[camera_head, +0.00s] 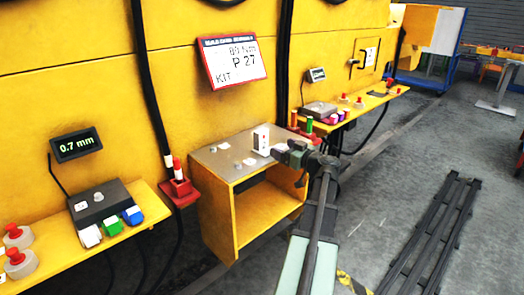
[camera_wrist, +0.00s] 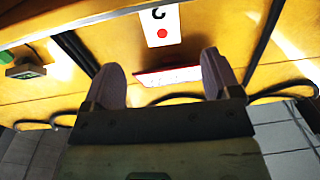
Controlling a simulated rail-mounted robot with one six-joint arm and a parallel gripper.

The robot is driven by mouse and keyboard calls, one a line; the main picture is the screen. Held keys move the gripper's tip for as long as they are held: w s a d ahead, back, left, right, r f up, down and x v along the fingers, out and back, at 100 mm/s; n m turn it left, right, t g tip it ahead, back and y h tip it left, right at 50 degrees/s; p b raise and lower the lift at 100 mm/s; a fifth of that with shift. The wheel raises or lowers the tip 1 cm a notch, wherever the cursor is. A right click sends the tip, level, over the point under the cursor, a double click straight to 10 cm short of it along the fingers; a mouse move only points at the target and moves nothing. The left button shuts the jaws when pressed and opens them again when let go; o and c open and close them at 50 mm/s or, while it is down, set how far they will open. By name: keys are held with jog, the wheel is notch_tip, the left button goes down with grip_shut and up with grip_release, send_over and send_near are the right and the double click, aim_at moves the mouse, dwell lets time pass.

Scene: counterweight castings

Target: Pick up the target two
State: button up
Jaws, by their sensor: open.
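A small upright white block (camera_head: 261,139) stands on the grey top of the yellow cabinet (camera_head: 226,151). It has dark marks and a red spot, too small to read in the head view. In the wrist view a white face (camera_wrist: 159,24) with a partly cut-off dark character and a red dot shows beyond the fingers; it looks like the same block. My gripper (camera_head: 285,151) is just right of the block, apart from it. In the wrist view my gripper (camera_wrist: 161,68) has its two fingers spread with nothing between them.
Small metal pieces (camera_head: 249,161) lie on the cabinet top. A red holder (camera_head: 180,191) stands left of it, and red and green cylinders (camera_head: 309,126) stand to its right. A sign (camera_head: 233,63) hangs above. A dark slatted rack (camera_head: 427,238) lies on the floor at right.

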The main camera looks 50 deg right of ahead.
aim_at(264, 139)
jog(key=w, duration=0.3)
jog(key=w+d, duration=0.1)
jog(key=w, duration=0.6)
jog(key=shift+w+d, duration=0.15)
jog(key=shift+w, duration=0.2)
jog(key=c, duration=1.2)
jog(key=shift+r, duration=0.15)
